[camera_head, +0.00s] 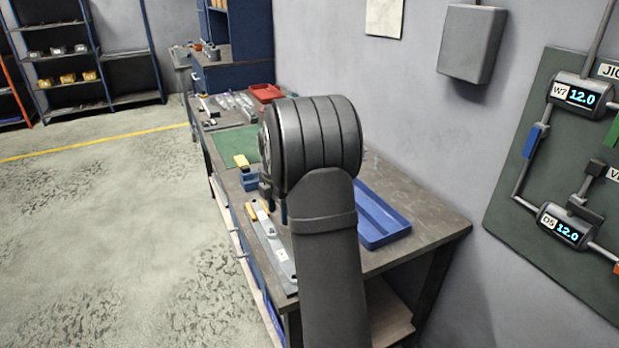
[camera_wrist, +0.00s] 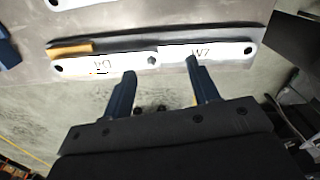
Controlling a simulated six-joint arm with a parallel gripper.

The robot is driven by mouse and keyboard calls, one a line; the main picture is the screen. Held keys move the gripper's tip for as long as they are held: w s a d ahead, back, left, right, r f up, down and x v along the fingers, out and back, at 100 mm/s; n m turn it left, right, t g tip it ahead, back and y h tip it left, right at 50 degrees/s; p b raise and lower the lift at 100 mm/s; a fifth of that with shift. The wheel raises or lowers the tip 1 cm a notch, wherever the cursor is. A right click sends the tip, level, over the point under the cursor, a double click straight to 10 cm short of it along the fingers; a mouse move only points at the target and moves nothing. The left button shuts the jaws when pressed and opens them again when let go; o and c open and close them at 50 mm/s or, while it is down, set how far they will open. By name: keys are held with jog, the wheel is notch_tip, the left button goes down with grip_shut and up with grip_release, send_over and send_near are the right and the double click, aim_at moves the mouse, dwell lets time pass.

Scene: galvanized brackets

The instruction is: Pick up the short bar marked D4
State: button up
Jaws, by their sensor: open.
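In the wrist view a pale metal bar (camera_wrist: 125,63) lies at left with an upside-down mark that may read D4, too small to be sure. A second pale bar (camera_wrist: 225,50), with an upside-down mark like W7, meets its right end near a dark round hole or bolt. My gripper (camera_wrist: 160,65) is open and empty, its blue fingers pointing at the area around this meeting point, apart from both bars as far as I can tell. In the head view, labelled bars (camera_head: 279,252) lie along the bench's front edge; my arm hides most of the gripper.
A yellow-orange piece (camera_wrist: 72,50) sits along the left bar's upper edge. Another pale bar (camera_wrist: 90,2) is cut off at the top. The bench (camera_head: 425,222) also holds a blue tray (camera_head: 385,238), a green mat (camera_head: 230,144) and a red tray (camera_head: 265,91).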

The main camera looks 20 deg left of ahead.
jog(key=m+t+y, duration=0.3)
jog(key=m, duration=1.7)
send_near(263, 216)
jog(key=f, duration=0.1)
jog(key=a+f, duration=0.1)
jog(key=shift+f, duration=0.4)
jog(key=shift+w+x, duration=0.15)
jog(key=shift+x, duration=1.15)
jog(key=shift+w+x, duration=0.15)
jog(key=shift+x, duration=1.2)
jog(key=shift+d+r, duration=0.1)
jog(key=shift+d, duration=0.05)
jog(key=c, duration=1.1)
grip_shut()
